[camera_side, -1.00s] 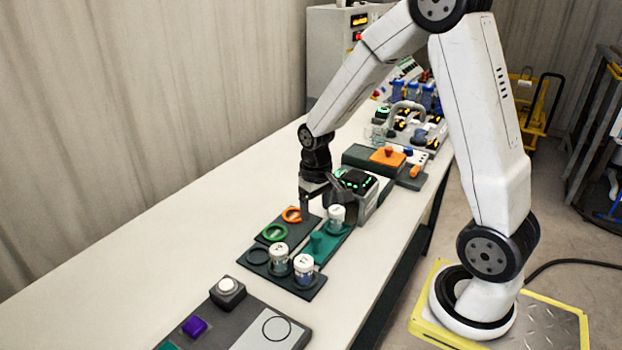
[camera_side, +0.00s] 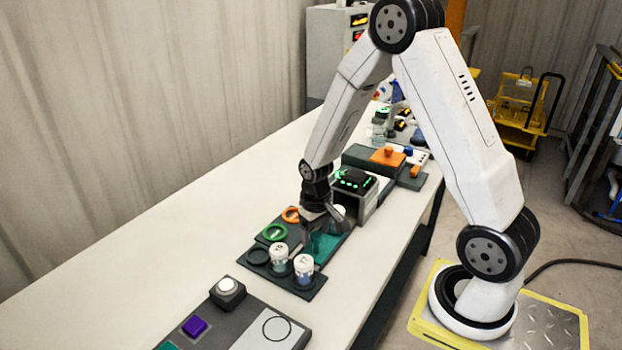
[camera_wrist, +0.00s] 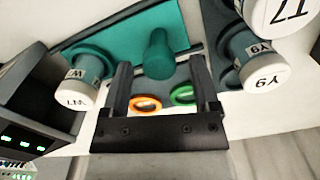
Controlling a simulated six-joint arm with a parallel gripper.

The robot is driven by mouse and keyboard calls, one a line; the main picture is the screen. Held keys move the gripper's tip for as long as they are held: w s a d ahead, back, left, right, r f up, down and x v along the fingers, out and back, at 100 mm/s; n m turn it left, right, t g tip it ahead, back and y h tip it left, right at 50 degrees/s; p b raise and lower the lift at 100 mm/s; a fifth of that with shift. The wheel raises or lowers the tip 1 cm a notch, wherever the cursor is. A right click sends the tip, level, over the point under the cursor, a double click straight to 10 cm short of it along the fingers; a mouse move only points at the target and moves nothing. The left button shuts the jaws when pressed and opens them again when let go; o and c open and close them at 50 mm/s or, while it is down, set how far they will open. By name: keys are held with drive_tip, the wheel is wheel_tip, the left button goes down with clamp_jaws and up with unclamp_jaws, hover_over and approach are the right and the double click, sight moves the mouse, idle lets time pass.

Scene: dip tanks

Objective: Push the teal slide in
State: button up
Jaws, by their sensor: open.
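The teal slide (camera_side: 328,244) lies flat in a dark tray, partly hidden by my gripper in the side view. In the wrist view, the teal slide (camera_wrist: 112,40) carries an upright round teal knob (camera_wrist: 158,55). My gripper (camera_wrist: 160,68) points down over the slide with its fingers apart. The knob appears between the two fingertips in the wrist view, with no clear contact. I cannot tell how far down the fingers reach beside it. My gripper also shows in the side view (camera_side: 318,235), low over the tray.
White-lidded jars (camera_wrist: 83,88) and (camera_wrist: 258,70) stand on either side of my fingers. An orange ring (camera_wrist: 146,103) and a green ring (camera_wrist: 183,95) lie close by. A grey device with green lights (camera_side: 354,193) stands behind the tray. The table's left side is clear.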

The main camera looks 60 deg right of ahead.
clamp_jaws()
idle(1.5)
